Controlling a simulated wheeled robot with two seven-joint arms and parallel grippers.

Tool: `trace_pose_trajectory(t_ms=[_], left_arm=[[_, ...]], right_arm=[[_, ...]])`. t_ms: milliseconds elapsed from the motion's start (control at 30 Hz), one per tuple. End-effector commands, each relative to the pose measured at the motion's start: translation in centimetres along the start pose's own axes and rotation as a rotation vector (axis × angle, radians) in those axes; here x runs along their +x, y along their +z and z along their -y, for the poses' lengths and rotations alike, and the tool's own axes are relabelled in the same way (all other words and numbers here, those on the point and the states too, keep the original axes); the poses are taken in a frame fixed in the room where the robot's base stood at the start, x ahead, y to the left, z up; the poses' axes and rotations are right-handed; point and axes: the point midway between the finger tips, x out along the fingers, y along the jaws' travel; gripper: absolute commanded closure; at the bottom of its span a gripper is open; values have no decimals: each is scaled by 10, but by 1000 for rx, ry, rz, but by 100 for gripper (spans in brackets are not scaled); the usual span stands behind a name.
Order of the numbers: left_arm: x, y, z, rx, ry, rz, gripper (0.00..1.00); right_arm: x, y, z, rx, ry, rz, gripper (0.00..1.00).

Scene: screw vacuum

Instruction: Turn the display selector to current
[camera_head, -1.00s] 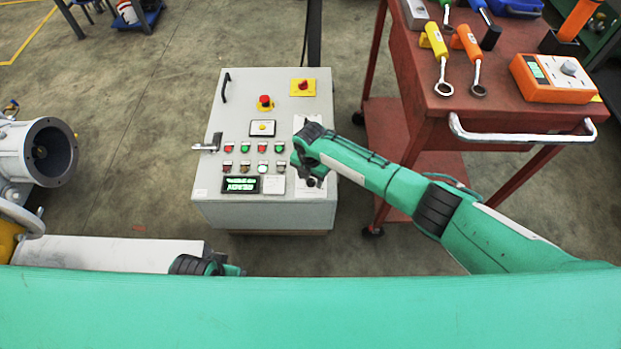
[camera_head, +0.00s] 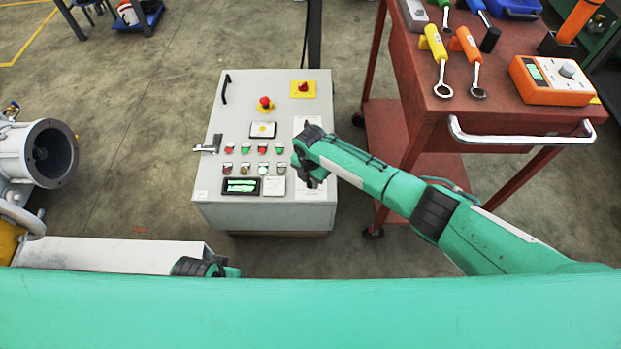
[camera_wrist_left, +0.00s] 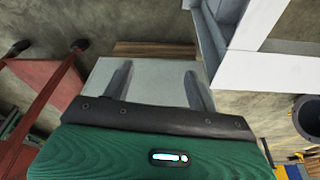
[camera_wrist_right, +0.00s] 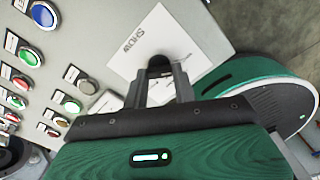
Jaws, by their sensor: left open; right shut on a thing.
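The display selector (camera_wrist_right: 159,63) is a small dark knob on a white plate lettered "SHOW" (camera_wrist_right: 150,40) in the right wrist view. My right gripper (camera_wrist_right: 161,76) is shut on it, with a finger on each side, and the fingers hide much of the knob. In the head view my right gripper (camera_head: 312,183) is at the lower right of the grey control panel (camera_head: 213,165) and hides the selector. The panel's display (camera_head: 241,186) shows green text too small to read. My left gripper (camera_wrist_left: 157,72) is open and empty, low at the left in the head view (camera_head: 225,269).
Several coloured buttons (camera_head: 245,149) and a red emergency stop (camera_head: 264,103) are on the panel. A red tool cart (camera_head: 420,90) stands to the right, with wrenches and an orange meter (camera_head: 553,83) on it. A grey metal pipe end (camera_head: 50,153) is at the left.

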Motion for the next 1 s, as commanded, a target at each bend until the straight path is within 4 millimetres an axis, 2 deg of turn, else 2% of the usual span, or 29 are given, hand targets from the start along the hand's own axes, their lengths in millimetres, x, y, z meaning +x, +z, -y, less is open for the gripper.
trace_pose_trajectory(t_ms=[267, 833, 1000], left_arm=[[21, 4, -2, 1, 3, 27, 42], [63, 27, -1, 1, 2, 84, 42], [82, 36, 1, 4, -1, 87, 42]], right_arm=[[-2, 0, -1, 214, 0, -2, 96], [-2, 0, -2, 757, -1, -2, 96], [-2, 1, -3, 916, -1, -2, 96]])
